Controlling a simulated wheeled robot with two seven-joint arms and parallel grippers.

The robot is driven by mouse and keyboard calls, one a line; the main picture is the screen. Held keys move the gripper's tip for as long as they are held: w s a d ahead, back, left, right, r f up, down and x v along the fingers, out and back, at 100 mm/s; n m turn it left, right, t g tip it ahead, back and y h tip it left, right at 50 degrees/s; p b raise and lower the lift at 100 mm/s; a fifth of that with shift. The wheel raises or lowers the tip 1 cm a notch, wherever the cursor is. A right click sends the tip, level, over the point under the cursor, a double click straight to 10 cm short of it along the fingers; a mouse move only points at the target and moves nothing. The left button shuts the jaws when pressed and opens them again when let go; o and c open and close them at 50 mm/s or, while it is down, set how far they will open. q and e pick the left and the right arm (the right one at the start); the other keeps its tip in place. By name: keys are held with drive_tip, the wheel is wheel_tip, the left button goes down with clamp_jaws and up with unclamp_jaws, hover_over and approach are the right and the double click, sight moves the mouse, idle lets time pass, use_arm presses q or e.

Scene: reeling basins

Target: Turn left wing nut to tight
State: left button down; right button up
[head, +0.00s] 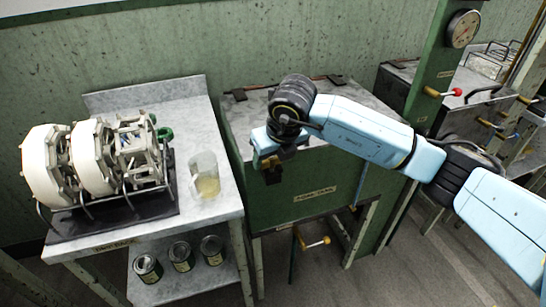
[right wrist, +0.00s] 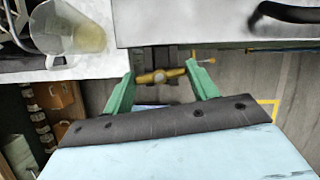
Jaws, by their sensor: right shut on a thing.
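The brass wing nut (right wrist: 161,76) sits on a dark fitting at the front edge of the basin in the right wrist view. My right gripper (right wrist: 160,78) has its two green fingers on either side of it, shut on its wings. In the head view the right gripper (head: 269,166) is at the front left top corner of the green basin (head: 310,200), and the nut is mostly hidden by it. The wings lie nearly level across the wrist picture. How tight the nut is cannot be seen. My left gripper is not in view.
A grey table (head: 215,190) on the left holds a white reel machine (head: 95,160) and a beaker (head: 206,178). Several cans stand on its lower shelf (head: 180,285). A brass-handled valve (head: 315,242) sticks out below the basin. A green post with a gauge (head: 462,28) stands right.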

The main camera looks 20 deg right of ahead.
drive_tip(key=shift+m+h, duration=0.3)
drive_tip(key=shift+m, duration=0.5)
drive_tip(key=o, duration=1)
drive_tip(key=v, duration=1.3)
drive_tip(key=shift+r, duration=0.2)
drive_tip(key=shift+a, duration=0.1)
